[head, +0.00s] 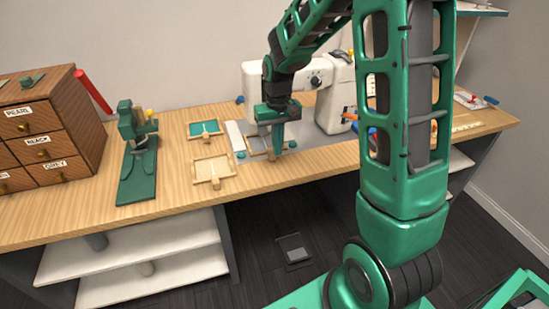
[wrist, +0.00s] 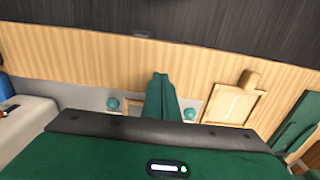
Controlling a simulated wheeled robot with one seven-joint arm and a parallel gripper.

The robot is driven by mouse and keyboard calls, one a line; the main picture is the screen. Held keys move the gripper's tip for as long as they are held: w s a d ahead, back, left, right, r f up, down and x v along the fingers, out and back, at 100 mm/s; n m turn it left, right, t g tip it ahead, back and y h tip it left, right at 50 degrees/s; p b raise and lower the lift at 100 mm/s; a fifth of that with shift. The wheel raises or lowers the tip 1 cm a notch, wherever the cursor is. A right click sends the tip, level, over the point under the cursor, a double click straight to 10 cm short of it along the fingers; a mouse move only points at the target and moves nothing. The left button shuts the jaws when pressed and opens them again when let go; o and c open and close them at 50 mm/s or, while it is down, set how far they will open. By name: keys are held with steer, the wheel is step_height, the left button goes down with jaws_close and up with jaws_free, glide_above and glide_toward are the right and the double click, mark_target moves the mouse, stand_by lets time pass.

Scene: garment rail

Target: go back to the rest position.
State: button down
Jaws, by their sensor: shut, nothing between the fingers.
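My gripper (head: 277,148) is low over the wooden table, in front of the white sewing machine (head: 332,98). Its green fingers point down at a small wooden frame on a pale plate (head: 237,136); I cannot tell whether they touch it. In the wrist view my gripper (wrist: 160,80) has its fingers together with nothing between them. My green arm hides part of the sewing machine and the right part of the table.
A wooden drawer cabinet (head: 45,130) and a green press (head: 137,160) stand on the left of the table (head: 105,206). Two shallow wooden trays, one teal-lined (head: 205,130) and one plain (head: 213,169), lie left of my gripper. Coloured items lie behind my arm.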

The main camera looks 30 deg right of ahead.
steer(key=s+d+r+m, duration=0.1)
steer(key=s+d+r, duration=0.2)
steer(key=s+r, duration=0.35)
steer(key=s+d+r+m, duration=0.2)
steer(key=s+d+r, duration=0.15)
steer(key=s, duration=0.65)
steer(key=s+m, duration=0.1)
steer(key=s, duration=1.3)
steer(key=shift+d+r+m, duration=0.15)
steer(key=shift+d+m, duration=0.15)
steer(key=shift+w+f, duration=0.25)
steer(key=shift+w, duration=0.3)
steer(key=shift+s, duration=0.1)
